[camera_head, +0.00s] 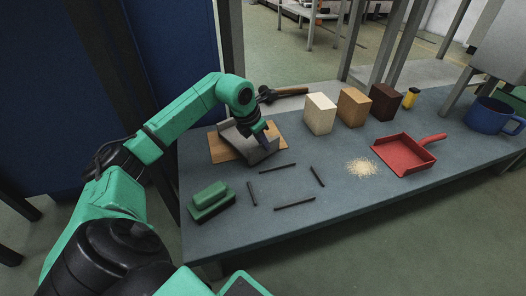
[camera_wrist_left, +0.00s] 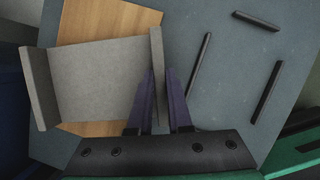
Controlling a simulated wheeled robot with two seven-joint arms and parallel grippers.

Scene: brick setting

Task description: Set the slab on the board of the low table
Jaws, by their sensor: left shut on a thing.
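The slab (camera_head: 240,136) is a grey piece with a raised wall at each of two opposite ends. It lies over the wooden board (camera_head: 219,151) at the left end of the low table (camera_head: 330,205). In the left wrist view the slab (camera_wrist_left: 98,80) covers much of the board (camera_wrist_left: 110,19), whose edges show above and below it. My left gripper (camera_head: 266,136) is shut on the slab's right wall, with one finger on each side (camera_wrist_left: 160,75). I cannot tell whether the slab's underside touches the board. My right gripper is out of view.
Several thin black bars (camera_head: 278,168) lie in front of the board. A green brush-like block (camera_head: 211,199) stands at the front left. A hammer (camera_head: 284,92) lies behind. Three blocks (camera_head: 353,108), a red dustpan (camera_head: 405,153), crumbs (camera_head: 362,167) and a blue mug (camera_head: 490,117) stand to the right.

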